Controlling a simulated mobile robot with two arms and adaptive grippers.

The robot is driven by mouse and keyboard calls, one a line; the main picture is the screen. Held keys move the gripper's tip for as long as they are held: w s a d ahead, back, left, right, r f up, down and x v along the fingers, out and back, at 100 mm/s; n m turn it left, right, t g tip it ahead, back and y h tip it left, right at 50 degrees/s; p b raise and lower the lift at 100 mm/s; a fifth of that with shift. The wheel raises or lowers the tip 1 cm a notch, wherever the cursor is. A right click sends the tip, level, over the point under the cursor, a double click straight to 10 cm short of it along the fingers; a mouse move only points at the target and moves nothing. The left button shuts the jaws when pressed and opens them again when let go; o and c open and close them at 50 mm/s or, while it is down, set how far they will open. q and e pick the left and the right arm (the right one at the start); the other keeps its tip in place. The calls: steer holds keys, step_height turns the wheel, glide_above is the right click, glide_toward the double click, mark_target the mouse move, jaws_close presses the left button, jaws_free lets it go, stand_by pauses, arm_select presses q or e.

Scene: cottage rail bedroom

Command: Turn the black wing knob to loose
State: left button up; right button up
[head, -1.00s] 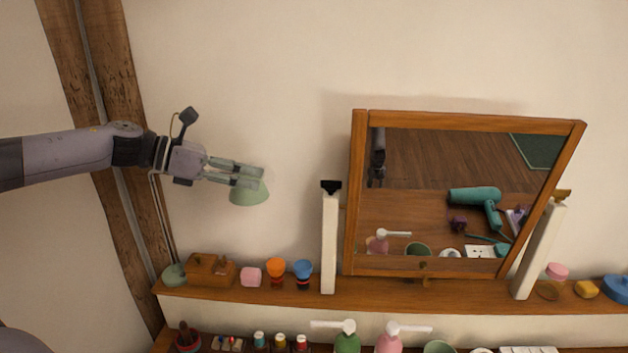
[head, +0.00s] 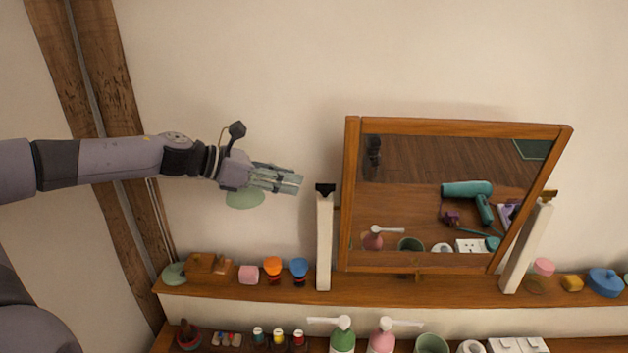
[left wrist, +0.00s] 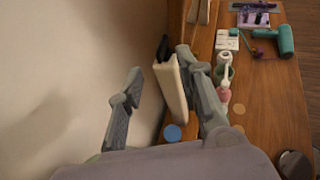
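The black wing knob (head: 325,189) sits on top of the white left post (head: 324,245) of the tilting mirror. My left gripper (head: 300,183) is just left of the knob in the head view, with its fingers pointing at it and a small gap between. In the left wrist view my left gripper (left wrist: 160,64) is open and empty. The black wing knob (left wrist: 162,48) shows beyond the fingertips there, between the two fingers, on top of the white post (left wrist: 171,85). My right gripper is not in view.
The wood-framed mirror (head: 353,200) stands right of the knob, on a shelf (head: 390,290).

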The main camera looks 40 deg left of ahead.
mark_target(317, 184)
arm_select(q)
steer(key=shift+x, duration=3.55)
steer(key=shift+c, duration=0.2)
steer(key=shift+s+r, duration=0.1)
steer(key=shift+r, duration=0.05)
jaws_close()
steer(key=shift+a+r, duration=0.1)
